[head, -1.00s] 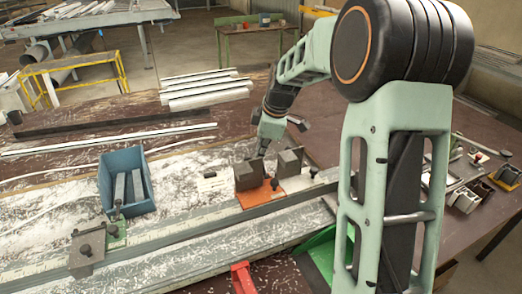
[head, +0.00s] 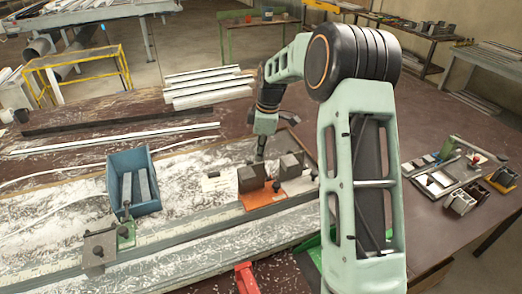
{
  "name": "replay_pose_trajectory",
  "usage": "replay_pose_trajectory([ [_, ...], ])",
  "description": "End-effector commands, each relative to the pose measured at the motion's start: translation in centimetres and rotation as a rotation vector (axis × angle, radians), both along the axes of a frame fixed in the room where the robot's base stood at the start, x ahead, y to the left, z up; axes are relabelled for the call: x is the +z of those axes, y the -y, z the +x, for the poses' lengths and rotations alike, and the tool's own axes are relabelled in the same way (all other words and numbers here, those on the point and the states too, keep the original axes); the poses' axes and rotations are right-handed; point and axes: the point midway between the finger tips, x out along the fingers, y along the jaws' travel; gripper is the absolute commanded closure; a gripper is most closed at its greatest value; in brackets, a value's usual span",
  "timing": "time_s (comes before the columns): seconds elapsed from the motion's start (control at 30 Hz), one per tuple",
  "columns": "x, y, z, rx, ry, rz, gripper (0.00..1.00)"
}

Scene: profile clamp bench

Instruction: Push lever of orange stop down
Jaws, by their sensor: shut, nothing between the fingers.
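The orange stop (head: 258,200) sits on the long rail in the middle of the bench, with two dark grey blocks on it. A small dark knob (head: 277,186), likely the end of its lever, shows at its front between the blocks. Whether the lever is up or down is too small to tell. My gripper (head: 260,156) points down just behind the blocks. It is shut and empty, and appears apart from the knob. Any contact with the blocks cannot be told.
A blue bin (head: 133,163) with grey bars stands to the left. A green stop (head: 126,235) and a grey block (head: 99,248) are on the rail's left part. A red handle (head: 245,278) lies in front. White profiles (head: 207,88) lie behind.

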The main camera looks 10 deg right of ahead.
Motion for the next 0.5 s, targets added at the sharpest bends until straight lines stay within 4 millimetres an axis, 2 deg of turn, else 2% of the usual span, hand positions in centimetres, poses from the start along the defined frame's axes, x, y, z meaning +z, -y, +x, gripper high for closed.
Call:
replay_pose_trajectory([
  [0.5, -2.8, -0.4, 1.9, 0.000, 0.000, 0.002, 1.00],
])
